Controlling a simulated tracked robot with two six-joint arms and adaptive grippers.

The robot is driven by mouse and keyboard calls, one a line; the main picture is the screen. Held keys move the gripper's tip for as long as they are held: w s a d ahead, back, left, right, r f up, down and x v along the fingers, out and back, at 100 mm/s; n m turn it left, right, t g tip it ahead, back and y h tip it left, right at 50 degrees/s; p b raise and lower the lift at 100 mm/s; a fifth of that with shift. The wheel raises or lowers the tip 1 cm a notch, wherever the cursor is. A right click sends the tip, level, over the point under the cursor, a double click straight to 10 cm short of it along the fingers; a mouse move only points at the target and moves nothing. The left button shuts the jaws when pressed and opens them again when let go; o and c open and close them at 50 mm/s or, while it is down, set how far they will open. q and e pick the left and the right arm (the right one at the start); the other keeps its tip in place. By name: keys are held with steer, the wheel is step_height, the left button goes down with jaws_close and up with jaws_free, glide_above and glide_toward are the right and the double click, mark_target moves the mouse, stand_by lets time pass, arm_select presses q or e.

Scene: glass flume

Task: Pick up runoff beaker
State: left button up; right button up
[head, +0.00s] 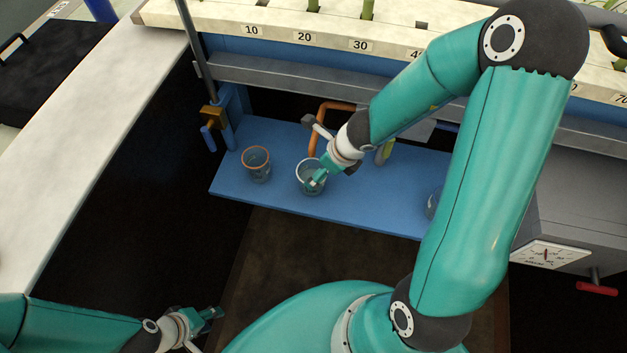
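Several beakers stand on a blue shelf (285,140). A clear beaker with an orange-brown rim (256,166) stands at the left. A clear beaker with a pale rim (311,187) stands to its right, and another glass (432,205) is partly hidden behind my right arm. I cannot tell which is the runoff beaker. My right gripper (316,179) is at the pale-rimmed beaker, its tips overlapping the rim; whether it grips the wall is unclear. My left gripper (210,322) is low at the left, apart from the shelf, and looks open and empty.
An orange bent pipe (322,123) rises behind the pale-rimmed beaker. A brass valve with a blue handle (211,124) is at the shelf's left end. The numbered flume edge (275,30) runs above. A dial (549,254) and red handle (597,288) are at right.

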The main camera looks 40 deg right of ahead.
steer(key=b+x, duration=0.4)
steer(key=x, duration=0.1)
steer(key=shift+d+f, duration=0.1)
steer(key=shift+d, duration=0.1)
steer(key=c, duration=1.2)
steer(key=shift+r+p, duration=0.25)
steer(key=shift+p, duration=0.05)
